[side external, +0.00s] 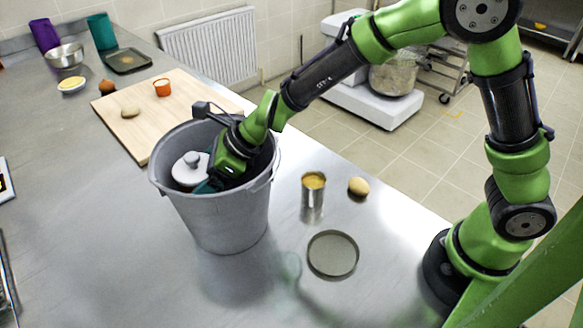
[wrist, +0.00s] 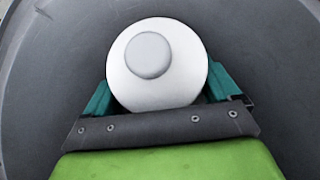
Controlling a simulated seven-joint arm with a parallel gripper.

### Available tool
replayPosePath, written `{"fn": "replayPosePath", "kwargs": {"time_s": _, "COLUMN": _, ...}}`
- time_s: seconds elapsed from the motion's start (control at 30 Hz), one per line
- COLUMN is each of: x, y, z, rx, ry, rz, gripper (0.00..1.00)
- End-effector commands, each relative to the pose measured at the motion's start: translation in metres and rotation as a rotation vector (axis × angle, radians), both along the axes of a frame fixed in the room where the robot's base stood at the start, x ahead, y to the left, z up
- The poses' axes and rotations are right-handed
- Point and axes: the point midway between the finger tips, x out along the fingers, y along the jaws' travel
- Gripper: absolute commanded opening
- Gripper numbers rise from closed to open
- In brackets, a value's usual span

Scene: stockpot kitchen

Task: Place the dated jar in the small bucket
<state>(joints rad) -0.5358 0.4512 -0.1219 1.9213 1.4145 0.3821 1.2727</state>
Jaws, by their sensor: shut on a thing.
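The white jar (side external: 186,172), with a round white lid and grey knob, is inside the grey bucket (side external: 222,218), below its rim. My gripper (side external: 204,184) reaches down into the bucket and is shut on the jar. In the wrist view, the jar (wrist: 187,82) sits between the teal fingers of my gripper (wrist: 161,91), with the bucket's grey inner wall (wrist: 275,50) around it. No date label shows. The lower part of the jar is hidden, so I cannot tell whether it touches the bucket floor.
An open can (side external: 313,190), an egg-shaped item (side external: 358,187) and a round shallow dish (side external: 333,254) stand right of the bucket.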

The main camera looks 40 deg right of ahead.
Motion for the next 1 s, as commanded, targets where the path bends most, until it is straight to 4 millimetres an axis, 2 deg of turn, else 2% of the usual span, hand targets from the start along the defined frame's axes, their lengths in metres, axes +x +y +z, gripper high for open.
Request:
{"fn": "replayPosePath", "kwargs": {"time_s": 0.17, "x": 0.001, "y": 0.0, "z": -0.011, "rx": 0.001, "ry": -0.002, "rz": -0.003, "gripper": 0.39}}
{"fn": "replayPosePath", "kwargs": {"time_s": 0.97, "x": 0.001, "y": 0.0, "z": -0.024, "rx": 0.001, "ry": -0.004, "rz": -0.001, "gripper": 0.39}}
{"fn": "replayPosePath", "kwargs": {"time_s": 1.0, "x": 0.0, "y": 0.0, "z": -0.025, "rx": -0.002, "ry": -0.001, "rz": -0.001, "gripper": 0.92}}
